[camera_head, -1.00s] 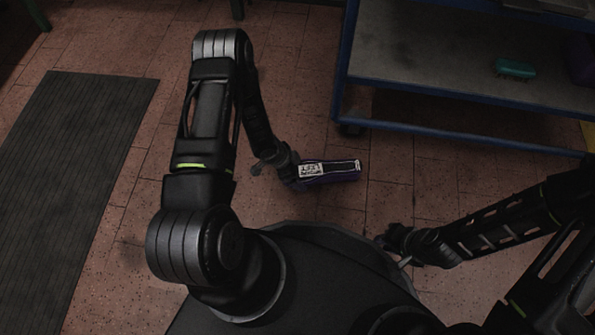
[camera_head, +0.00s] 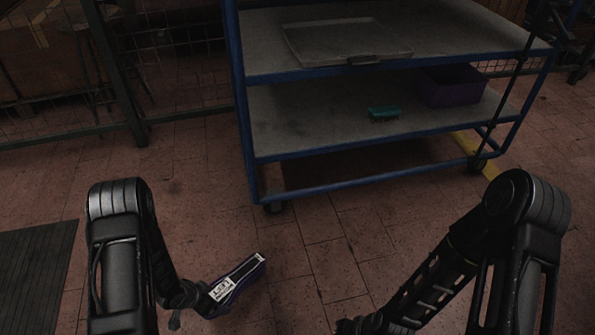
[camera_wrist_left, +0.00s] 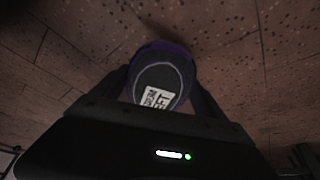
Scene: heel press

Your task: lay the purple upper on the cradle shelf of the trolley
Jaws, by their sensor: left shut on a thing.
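The purple upper (camera_head: 238,284) has a dark top and a white printed label. My left gripper (camera_head: 204,298) is shut on its near end and holds it out in front of the trolley, low in the head view. In the left wrist view the upper (camera_wrist_left: 160,72) sits between the fingers, label towards the camera. The blue-framed trolley (camera_head: 252,150) stands ahead with a top shelf and a lower shelf (camera_head: 310,135). I cannot tell which is the cradle shelf. My right gripper (camera_head: 352,326) is at the bottom edge, partly cut off, its jaws unclear.
A shallow grey tray (camera_head: 300,45) lies on the top shelf. A teal brush (camera_head: 384,113) and a purple bin (camera_head: 452,88) are on the lower shelf, whose left part is clear. A dark mat (camera_head: 35,270) lies on the floor at left. A mesh fence stands behind.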

